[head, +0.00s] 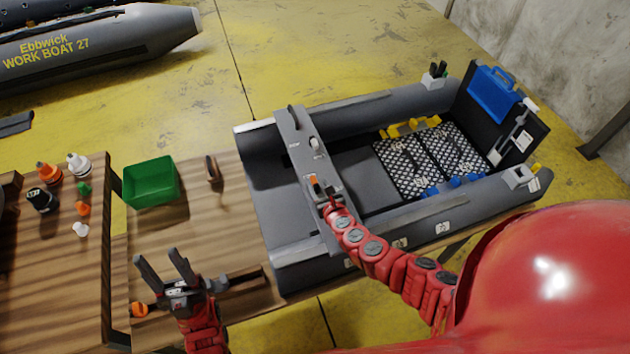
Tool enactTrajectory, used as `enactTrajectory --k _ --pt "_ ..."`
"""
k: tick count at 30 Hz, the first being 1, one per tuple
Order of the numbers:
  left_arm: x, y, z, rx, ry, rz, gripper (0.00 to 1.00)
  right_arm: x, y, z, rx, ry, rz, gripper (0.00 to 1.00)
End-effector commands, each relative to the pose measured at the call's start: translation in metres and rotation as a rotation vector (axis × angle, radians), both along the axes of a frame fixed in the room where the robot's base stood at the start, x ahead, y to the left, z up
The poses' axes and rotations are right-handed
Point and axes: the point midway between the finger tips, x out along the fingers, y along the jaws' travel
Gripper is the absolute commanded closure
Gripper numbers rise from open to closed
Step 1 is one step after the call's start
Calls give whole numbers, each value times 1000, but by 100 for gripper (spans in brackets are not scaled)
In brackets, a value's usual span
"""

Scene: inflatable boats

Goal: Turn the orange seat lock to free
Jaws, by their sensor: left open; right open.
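The orange seat lock (314,181) is small and sits on the grey seat plank (290,128) that lies across the grey inflatable boat (385,105). My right gripper (322,186) is open at the lower part of the plank, right by the lock. It partly hides the lock, and I cannot tell whether the fingers touch it or which way it is turned. A pale fitting (315,143) stands further up the plank. My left gripper (158,258) is open and empty above the wooden table, left of the boat.
A green bin (151,182) stands on the wooden table (235,215). Several orange, white and black caps or bottles (50,172) stand at the left. A blue case (491,92) is at the boat's far end. A second boat (90,42) lies at the top left.

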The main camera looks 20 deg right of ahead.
Motion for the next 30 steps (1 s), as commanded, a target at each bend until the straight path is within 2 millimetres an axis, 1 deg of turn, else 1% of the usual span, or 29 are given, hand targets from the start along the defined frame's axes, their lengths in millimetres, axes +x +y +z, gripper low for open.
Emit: enactTrajectory --k 4,9,13,21,22,23,24,26,30 --pt "0 0 -4 0 0 0 50 19 0 -9 3 0 -4 48" --pt "0 0 -7 0 0 0 50 31 2 -14 3 1 -1 48" --pt "0 0 -8 0 0 0 50 34 1 -17 1 4 -2 48" --pt "0 0 -7 0 0 0 50 35 2 -17 0 5 1 48" --pt "0 0 -7 0 0 0 50 35 2 -17 1 5 2 49" --pt "0 0 -7 0 0 0 50 35 2 -17 1 4 2 55" --pt "0 0 -7 0 0 0 50 35 2 -17 1 4 2 62" --pt "0 0 -7 0 0 0 50 35 2 -17 2 5 1 73" --pt "0 0 -7 0 0 0 50 35 2 -17 2 4 1 98"
